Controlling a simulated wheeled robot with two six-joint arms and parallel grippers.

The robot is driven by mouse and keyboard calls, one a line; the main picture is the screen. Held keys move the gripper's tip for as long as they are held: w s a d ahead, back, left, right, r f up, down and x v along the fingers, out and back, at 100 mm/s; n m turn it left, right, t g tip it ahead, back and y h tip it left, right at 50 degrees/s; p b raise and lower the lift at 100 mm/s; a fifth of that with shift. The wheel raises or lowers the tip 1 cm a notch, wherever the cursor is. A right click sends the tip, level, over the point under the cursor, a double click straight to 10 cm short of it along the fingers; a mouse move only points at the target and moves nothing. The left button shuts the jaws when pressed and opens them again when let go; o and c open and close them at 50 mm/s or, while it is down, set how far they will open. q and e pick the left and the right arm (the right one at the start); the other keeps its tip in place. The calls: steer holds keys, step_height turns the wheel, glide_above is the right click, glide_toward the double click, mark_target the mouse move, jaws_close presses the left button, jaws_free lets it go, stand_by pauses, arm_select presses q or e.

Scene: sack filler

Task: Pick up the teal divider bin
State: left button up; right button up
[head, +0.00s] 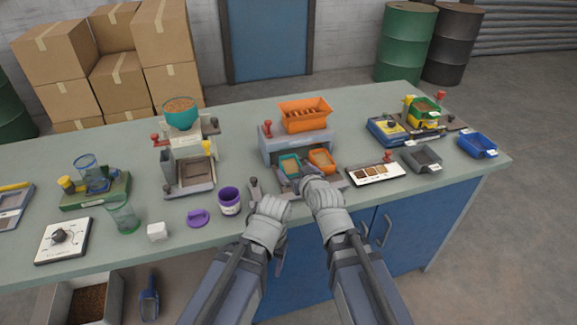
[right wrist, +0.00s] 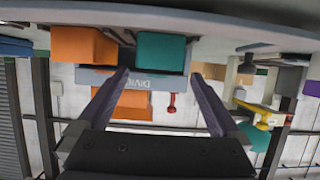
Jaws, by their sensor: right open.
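The teal divider bin (head: 289,163) sits at the front of the grey divider machine (head: 285,148), to the left of a matching orange bin (head: 322,160). My right gripper (head: 293,180) is just in front of the teal bin. In the upside-down right wrist view, the teal bin (right wrist: 161,52) lies ahead between the two open fingers (right wrist: 160,82), with nothing held. The orange bin (right wrist: 84,46) is beside it there. My left gripper (head: 254,187) is near the table's front edge, left of the bins; its jaw opening is unclear.
A purple cup (head: 230,201) and purple lid (head: 198,218) stand left of my left gripper. A white tray with several compartments (head: 376,174) and a dark grey bin (head: 421,158) are to the right. An orange hopper (head: 304,116) tops the machine, beside a red-knobbed lever (head: 267,127).

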mark_target(287, 159)
steer(key=shift+w, duration=0.1)
steer(key=shift+b+x, duration=1.6)
steer(key=shift+x, duration=2.3)
steer(key=shift+c, duration=0.2)
steer(key=c, duration=1.3)
steer(key=shift+r+p, duration=0.25)
steer(key=shift+p, duration=0.05)
step_height(287, 159, up, 18)
steer(key=p, duration=1.7)
steer(key=shift+f+p, duration=0.2)
steer(key=shift+p, duration=0.1)
